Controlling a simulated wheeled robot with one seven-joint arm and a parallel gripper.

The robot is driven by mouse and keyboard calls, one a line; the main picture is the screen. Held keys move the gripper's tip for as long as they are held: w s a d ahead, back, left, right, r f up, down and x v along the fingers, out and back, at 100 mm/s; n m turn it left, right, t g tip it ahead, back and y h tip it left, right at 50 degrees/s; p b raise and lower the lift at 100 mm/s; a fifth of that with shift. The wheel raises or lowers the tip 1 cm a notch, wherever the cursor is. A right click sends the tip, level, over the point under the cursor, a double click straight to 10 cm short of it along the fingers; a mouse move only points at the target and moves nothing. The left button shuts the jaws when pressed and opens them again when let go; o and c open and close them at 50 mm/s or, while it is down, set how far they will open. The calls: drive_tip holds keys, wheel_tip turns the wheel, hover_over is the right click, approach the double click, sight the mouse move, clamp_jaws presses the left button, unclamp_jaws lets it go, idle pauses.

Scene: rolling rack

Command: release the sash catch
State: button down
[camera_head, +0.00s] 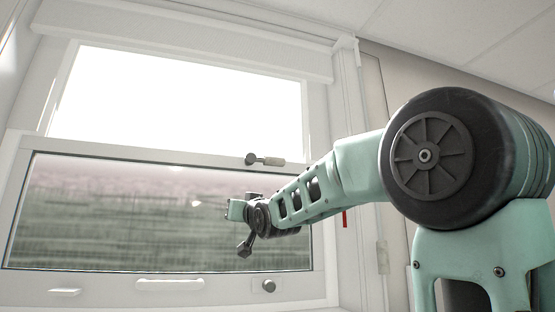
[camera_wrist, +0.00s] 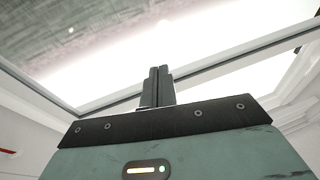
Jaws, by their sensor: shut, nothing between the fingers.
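The sash catch (camera_head: 265,160) is a small fitting with a round dark knob and a pale barrel. It sits on the meeting rail between the bright upper pane and the lower sash (camera_head: 130,152) in the head view. My gripper (camera_wrist: 158,70) has its two dark fingers shut together with nothing between them in the wrist view. In the head view the end of my arm is in front of the lower pane, below and slightly left of the catch, apart from it in the picture. The fingertips are hard to make out there. I cannot pick out the catch in the wrist view.
The lower sash has a long pull (camera_head: 170,285), a smaller pull (camera_head: 64,292) and a round knob (camera_head: 268,286) along its bottom. A rolled blind (camera_head: 190,45) spans the top. A red strip (camera_head: 345,218) hangs by the right frame, close to my arm.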

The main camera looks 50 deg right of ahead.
drive_tip(key=s+d+r+t+h+p, duration=0.1)
drive_tip(key=s+d+r+h, duration=0.2)
drive_tip(key=r, duration=0.5)
drive_tip(key=s+d+r+m+t+h+p, duration=0.1)
drive_tip(key=s+d+r+h, duration=0.2)
drive_tip(key=r, duration=0.6)
drive_tip(key=s+d, duration=0.2)
drive_tip(key=s, duration=0.1)
drive_tip(key=shift+d+m, duration=0.3)
wheel_tip(320, 180, up, 6)
drive_tip(key=p, duration=0.8)
hover_over(265, 161)
drive_tip(key=s+d, duration=0.2)
drive_tip(key=s, duration=0.2)
drive_tip(key=f, duration=0.1)
drive_tip(key=f+p, duration=0.1)
drive_tip(key=f, duration=0.2)
drive_tip(key=shift+w+d+f, duration=0.1)
drive_tip(key=shift+w+f, duration=0.1)
drive_tip(key=shift+w, duration=0.15)
drive_tip(key=shift+f, duration=0.1)
